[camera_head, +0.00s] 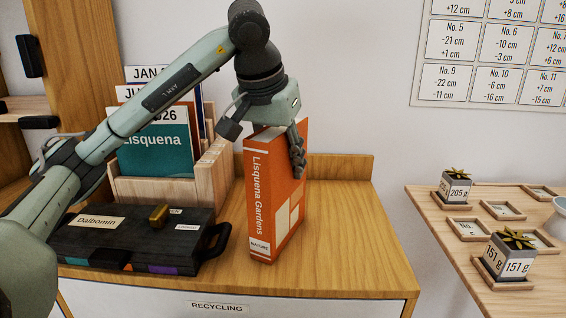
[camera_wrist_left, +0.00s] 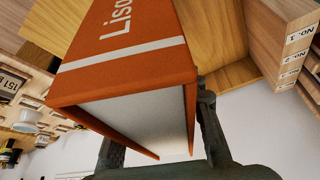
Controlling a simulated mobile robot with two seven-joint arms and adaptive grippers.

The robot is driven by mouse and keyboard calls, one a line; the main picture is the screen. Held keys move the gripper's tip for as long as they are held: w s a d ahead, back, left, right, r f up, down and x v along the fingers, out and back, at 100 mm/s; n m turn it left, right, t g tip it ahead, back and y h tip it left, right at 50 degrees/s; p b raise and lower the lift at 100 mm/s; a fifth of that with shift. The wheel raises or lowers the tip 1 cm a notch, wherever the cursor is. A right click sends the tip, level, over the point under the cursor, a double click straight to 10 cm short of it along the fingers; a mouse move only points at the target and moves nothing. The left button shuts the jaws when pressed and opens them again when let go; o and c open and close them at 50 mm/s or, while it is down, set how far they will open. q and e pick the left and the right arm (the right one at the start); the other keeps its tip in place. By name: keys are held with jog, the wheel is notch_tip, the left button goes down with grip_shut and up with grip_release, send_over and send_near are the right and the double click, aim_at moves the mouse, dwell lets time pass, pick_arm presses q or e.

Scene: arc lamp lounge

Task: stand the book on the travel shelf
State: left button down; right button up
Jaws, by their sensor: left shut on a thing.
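The orange book (camera_head: 272,205), titled "Lisquena Gardens" with a "NATURE" label low on its spine, is upright on or just above the wooden cabinet top (camera_head: 340,230). My left gripper (camera_head: 272,140) is shut on the upper part of the book from above. In the left wrist view the book (camera_wrist_left: 130,60) fills the middle, between the fingers of the gripper (camera_wrist_left: 160,150). I cannot tell whether the book's lower edge touches the wood. No shelf marked as the travel shelf can be read. My right gripper is not in view.
A wooden magazine holder (camera_head: 205,180) with month-labelled files stands left of the book. A dark case (camera_head: 130,240) labelled "Dalbomin" lies in front of it. The cabinet top right of the book is clear.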

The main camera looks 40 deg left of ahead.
pick_arm(q)
jog(key=shift+f, duration=0.1)
jog(key=c, duration=1)
grip_release()
